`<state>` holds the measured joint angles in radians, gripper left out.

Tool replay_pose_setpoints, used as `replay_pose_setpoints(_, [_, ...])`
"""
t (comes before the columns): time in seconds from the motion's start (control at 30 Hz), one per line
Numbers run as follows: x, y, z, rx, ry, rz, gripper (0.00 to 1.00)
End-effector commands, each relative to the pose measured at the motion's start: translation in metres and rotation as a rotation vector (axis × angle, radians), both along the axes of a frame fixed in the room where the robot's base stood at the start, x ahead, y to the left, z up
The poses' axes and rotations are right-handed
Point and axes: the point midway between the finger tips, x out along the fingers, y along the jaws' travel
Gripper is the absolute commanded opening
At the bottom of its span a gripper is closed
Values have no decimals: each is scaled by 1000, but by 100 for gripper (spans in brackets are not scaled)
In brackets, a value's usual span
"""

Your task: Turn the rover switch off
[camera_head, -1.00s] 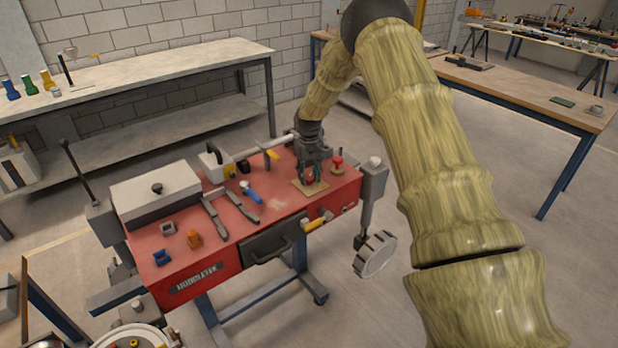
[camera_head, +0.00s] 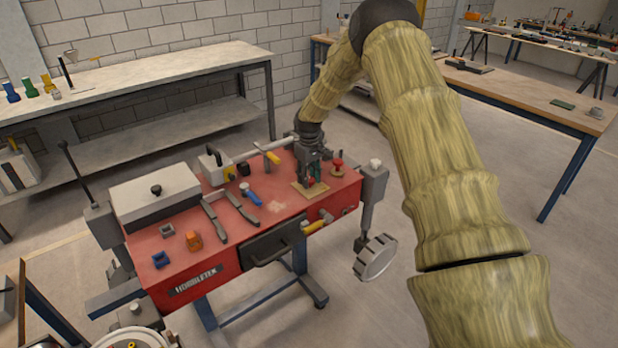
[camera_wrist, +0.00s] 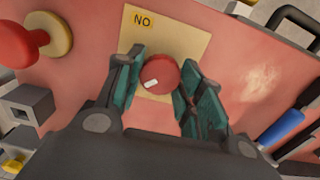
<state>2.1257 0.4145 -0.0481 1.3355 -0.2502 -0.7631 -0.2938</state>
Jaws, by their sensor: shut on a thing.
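The rover switch is a round red knob (camera_wrist: 160,74) with a white mark pointing to the lower left in the wrist view. It sits on a tan plate (camera_wrist: 193,40) with a "NO" label near one corner. The plate (camera_head: 300,195) also shows at the right part of the red bench top in the head view. My gripper (camera_wrist: 159,80) has its teal finger pads on both sides of the knob and is shut on it. In the head view my gripper (camera_head: 313,180) points down over the plate and mostly hides the knob.
A red mushroom button (camera_wrist: 22,44) on a yellowish base stands beside the plate; it also shows in the head view (camera_head: 337,166). A blue-handled tool (camera_head: 251,195), grey rails (camera_head: 229,212) and a white-lidded box (camera_head: 155,192) lie further left on the bench.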

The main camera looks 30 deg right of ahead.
Motion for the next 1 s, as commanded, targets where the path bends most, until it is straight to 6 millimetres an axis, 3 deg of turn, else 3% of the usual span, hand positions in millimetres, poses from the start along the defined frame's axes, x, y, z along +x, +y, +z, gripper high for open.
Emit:
replay_pose_setpoints(0.1, [1, -1, 1, -2, -2, 0, 14])
replay_pose_setpoints(0.13, [1, -1, 1, -2, -2, 0, 43])
replay_pose_setpoints(0.23, [1, -1, 1, -1, -2, -1, 60])
replay_pose_setpoints(0.67, [1, 0, 7, -1, -2, -1, 60])
replay_pose_setpoints(1.0, [1, -1, 63, 0, -4, -1, 60])
